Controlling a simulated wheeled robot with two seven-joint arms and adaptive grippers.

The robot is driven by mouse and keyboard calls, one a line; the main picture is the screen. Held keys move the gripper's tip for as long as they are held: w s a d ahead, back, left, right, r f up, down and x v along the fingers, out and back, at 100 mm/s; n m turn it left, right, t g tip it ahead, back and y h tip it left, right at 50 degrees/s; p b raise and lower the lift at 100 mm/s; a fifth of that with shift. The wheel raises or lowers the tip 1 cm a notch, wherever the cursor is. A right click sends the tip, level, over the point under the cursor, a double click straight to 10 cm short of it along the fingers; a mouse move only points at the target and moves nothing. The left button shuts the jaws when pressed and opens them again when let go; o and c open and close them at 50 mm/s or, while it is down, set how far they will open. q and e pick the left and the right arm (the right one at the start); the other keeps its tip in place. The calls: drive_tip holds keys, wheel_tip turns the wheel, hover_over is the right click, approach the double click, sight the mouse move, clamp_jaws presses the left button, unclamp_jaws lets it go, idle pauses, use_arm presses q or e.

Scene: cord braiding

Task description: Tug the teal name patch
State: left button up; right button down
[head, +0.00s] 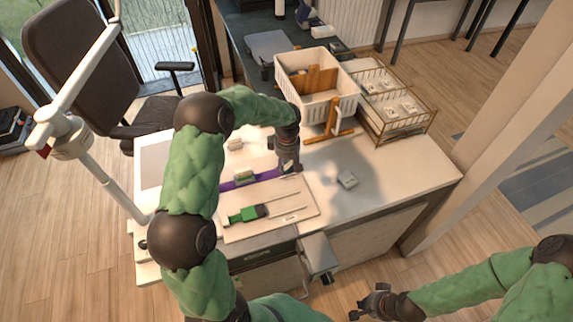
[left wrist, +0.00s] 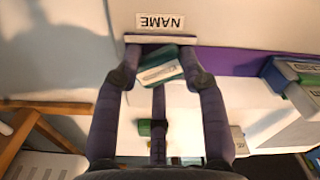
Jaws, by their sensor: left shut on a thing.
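The teal patch (left wrist: 160,66) with a pale label shows in the left wrist view, tilted, between the fingertips of my left gripper (left wrist: 160,78). The gripper is shut on it. A white label reading NAME (left wrist: 160,21), upside down in this view, lies on the pale surface just beyond it. In the head view my left gripper (head: 290,168) is low over the table at the right end of a purple strip (head: 250,180); the patch cannot be made out there. My right gripper (head: 370,302) is off the table's front right, and its fingers are too small to judge.
A pale board with a green-handled tool (head: 247,214) lies in front of the strip. A white crate (head: 317,85) and a wire tray (head: 395,105) stand behind. The table's right end is clear.

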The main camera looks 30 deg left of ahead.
use_arm(q)
drive_tip(key=shift+d+f, duration=0.1)
drive_tip(key=shift+d, duration=0.2)
drive_tip(key=o, duration=1.3)
drive_tip(key=shift+w, duration=0.1)
drive_tip(key=shift+c, duration=0.2)
drive_tip(key=shift+o, duration=0.2)
drive_tip(key=shift+w+d, duration=0.1)
drive_tip(key=o, duration=0.3)
drive_tip(key=shift+a, duration=0.2)
drive_tip(key=shift+o, duration=0.2)
drive_tip(key=shift+r+p, duration=1.75)
drive_tip(key=shift+r, duration=1.3)
drive_tip(key=shift+r, duration=0.1)
